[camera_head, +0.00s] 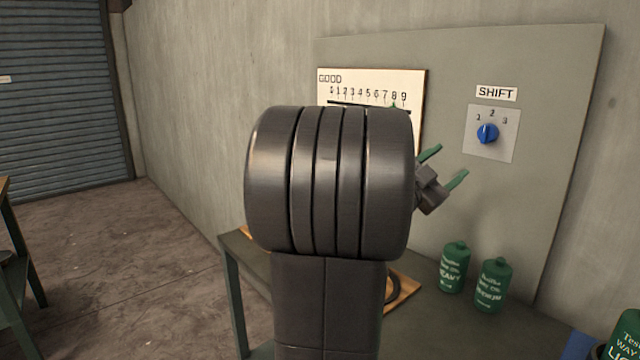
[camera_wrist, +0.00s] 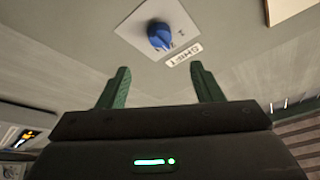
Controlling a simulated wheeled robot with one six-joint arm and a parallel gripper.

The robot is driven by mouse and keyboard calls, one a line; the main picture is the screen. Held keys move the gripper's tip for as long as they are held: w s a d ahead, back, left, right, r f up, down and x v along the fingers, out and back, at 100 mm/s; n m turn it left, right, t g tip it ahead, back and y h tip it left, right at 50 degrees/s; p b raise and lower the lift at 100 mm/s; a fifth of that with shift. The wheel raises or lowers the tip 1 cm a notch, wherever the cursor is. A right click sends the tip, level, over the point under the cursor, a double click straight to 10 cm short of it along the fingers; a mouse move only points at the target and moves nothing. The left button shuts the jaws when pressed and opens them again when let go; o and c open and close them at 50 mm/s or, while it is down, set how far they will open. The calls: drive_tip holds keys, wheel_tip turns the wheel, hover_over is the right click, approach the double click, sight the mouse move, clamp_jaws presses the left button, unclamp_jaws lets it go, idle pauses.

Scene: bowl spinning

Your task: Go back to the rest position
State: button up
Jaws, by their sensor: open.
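My gripper (camera_head: 444,168) has green fingers and is open and empty. In the head view it shows past the right side of my dark arm, in the air before the grey panel. In the wrist view the two fingers (camera_wrist: 157,88) stand wide apart with nothing between them. Beyond them is a blue knob (camera_wrist: 160,36) on a white plate, apart from the fingers. In the head view the knob (camera_head: 487,133) is under the SHIFT label (camera_head: 496,93), with marks 1, 2 and 3 around it. My arm hides the middle of the head view.
A white scale board (camera_head: 372,88) marked GOOD is partly hidden by my arm. Green bottles (camera_head: 454,267) (camera_head: 493,285) stand on the dark table (camera_head: 420,335), and another green bottle (camera_head: 625,336) is at the lower right. A wooden board (camera_head: 405,288) lies behind my arm. Open floor (camera_head: 120,260) is at left.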

sight(485, 136)
drive_tip(key=p+x, duration=0.2)
drive_tip(key=x, duration=1.1)
drive_tip(key=shift+s+r+p, duration=0.1)
drive_tip(key=shift+p, duration=0.2)
drive_tip(key=shift+f+n+t, duration=0.25)
drive_tip(key=shift+n+t, duration=0.05)
drive_tip(key=shift+n, duration=0.5)
drive_tip(key=n+t, duration=0.1)
drive_tip(key=n+y, duration=0.1)
drive_tip(key=n, duration=0.1)
drive_tip(key=shift+s+a+r+t, duration=0.15)
drive_tip(key=shift+s+t, duration=0.05)
drive_tip(key=shift+t, duration=0.2)
drive_tip(key=n+t+y+p, duration=0.1)
drive_tip(key=n, duration=0.2)
drive_tip(key=n+t+y+p, duration=0.1)
drive_tip(key=n, duration=0.1)
drive_tip(key=n+t+y+p, duration=0.1)
drive_tip(key=n+p, duration=0.1)
drive_tip(key=n, duration=0.1)
drive_tip(key=shift+s+d+r+n+y, duration=0.15)
drive_tip(key=shift+d+r+n+y, duration=0.05)
drive_tip(key=shift+n+y, duration=0.1)
drive_tip(key=b+v, duration=0.3)
drive_tip(key=v, duration=1.1)
drive_tip(key=shift+f+b, duration=0.35)
drive_tip(key=shift+f, duration=0.05)
drive_tip(key=shift+d, duration=0.1)
